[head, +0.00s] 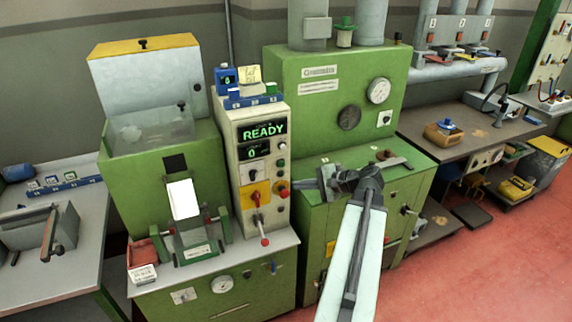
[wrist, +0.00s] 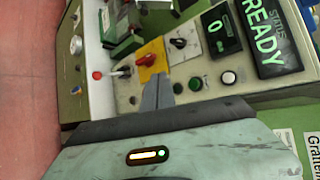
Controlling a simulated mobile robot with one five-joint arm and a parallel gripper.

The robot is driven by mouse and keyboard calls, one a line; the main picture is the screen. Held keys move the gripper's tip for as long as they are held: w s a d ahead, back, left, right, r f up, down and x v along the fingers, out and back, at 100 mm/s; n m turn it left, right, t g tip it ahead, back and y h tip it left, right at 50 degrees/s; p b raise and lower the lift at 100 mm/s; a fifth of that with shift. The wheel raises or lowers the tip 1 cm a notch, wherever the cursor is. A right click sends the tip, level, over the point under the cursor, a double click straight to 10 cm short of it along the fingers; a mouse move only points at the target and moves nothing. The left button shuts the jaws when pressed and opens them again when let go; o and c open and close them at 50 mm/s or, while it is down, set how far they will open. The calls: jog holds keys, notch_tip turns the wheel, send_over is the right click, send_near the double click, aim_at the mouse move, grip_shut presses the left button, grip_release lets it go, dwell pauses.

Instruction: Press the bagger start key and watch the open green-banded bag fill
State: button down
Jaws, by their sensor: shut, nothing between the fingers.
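The bagger's control panel (head: 262,165) has a lit READY status display (head: 263,131) and a smaller display showing 0 (head: 256,151). I cannot tell which is the start key. A white bag (head: 183,198) hangs on the bagger's front. I cannot make out its band or contents. My gripper (head: 326,184) is right of the panel in the head view, apart from it. Its fingers (wrist: 158,92) are shut and empty, pointing toward the panel.
A red-ball lever (head: 264,241) sticks out below the panel, under a yellow plate with a red knob (head: 256,193). A green cabinet with gauges (head: 335,85) stands behind my gripper. Benches stand at both sides. Red floor (head: 470,270) is open at the right.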

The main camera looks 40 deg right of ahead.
aim_at(282, 164)
jog(key=shift+w, duration=0.1)
jog(key=w+d, duration=0.3)
jog(key=w, duration=0.5)
jog(key=shift+w+d, duration=0.1)
jog(key=shift+d, duration=0.05)
dwell(1.9)
jog(key=shift+w+d, duration=0.15)
jog(key=shift+w, duration=0.35)
jog(key=shift+w+d, duration=0.15)
jog(key=shift+w, duration=0.25)
dwell(0.5)
jog(key=shift+s+a, duration=0.35)
jog(key=shift+s, duration=0.45)
